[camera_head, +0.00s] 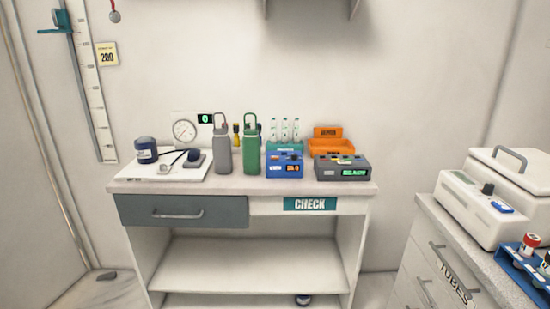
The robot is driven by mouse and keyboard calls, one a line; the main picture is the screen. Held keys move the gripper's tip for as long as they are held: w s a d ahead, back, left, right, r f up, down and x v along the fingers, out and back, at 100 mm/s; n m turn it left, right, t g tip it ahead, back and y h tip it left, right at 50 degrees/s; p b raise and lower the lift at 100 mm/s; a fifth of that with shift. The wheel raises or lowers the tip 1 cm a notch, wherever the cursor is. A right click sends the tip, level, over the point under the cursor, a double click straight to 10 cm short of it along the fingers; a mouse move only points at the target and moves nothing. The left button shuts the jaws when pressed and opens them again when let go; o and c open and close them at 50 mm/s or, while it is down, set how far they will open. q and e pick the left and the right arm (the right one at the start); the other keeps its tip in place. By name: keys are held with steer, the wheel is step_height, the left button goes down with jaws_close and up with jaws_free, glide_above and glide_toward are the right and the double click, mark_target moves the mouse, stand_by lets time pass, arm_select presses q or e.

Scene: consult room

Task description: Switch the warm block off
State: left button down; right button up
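A small blue box (284,171) stands near the front edge of the bench top, right of centre. It has small white lettering, too small to read surely, and a lit orange display on its front; it looks like the warm block. A teal rack with clear tubes (284,147) stands just behind it. A dark grey box (342,174) with a lit green display stands to its right. Any switch on the blue box is too small to make out. Neither of my grippers is in view.
A grey bottle (222,152) and a green bottle (251,150) stand left of the blue box. An orange bin (330,145) is behind the grey box. A white machine (480,208) and blue tube rack (526,268) stand on the right cabinet. A shelf overhangs above.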

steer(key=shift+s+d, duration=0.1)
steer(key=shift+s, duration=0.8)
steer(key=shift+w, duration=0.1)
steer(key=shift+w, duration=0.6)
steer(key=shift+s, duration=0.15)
